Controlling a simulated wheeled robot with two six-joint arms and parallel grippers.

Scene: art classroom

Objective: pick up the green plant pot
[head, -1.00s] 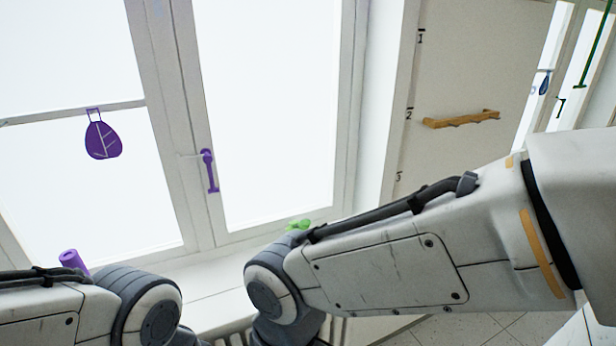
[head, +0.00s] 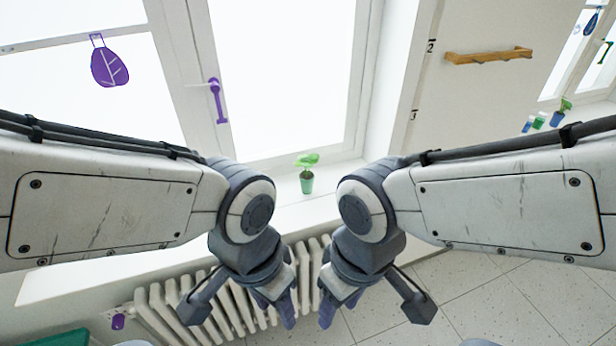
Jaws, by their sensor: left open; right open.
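A small green plant pot (head: 307,184) with a bright green leafy plant stands upright on the white window sill (head: 284,190), near the right end of the window. It shows in the gap between my two arms, beyond the grippers. My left gripper (head: 276,308) hangs below and left of the pot in the picture, in front of the radiator. It is open and empty. My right gripper (head: 338,309) hangs below and right of the pot, also open and empty. Neither gripper touches the pot.
A white radiator (head: 163,312) stands under the sill. A purple window handle (head: 218,101) and a purple leaf ornament (head: 109,67) are on the window. A wooden rail (head: 488,56) is on the wall. Another plant in a blue pot (head: 557,119) stands far right. Tiled floor (head: 500,300) is clear at right.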

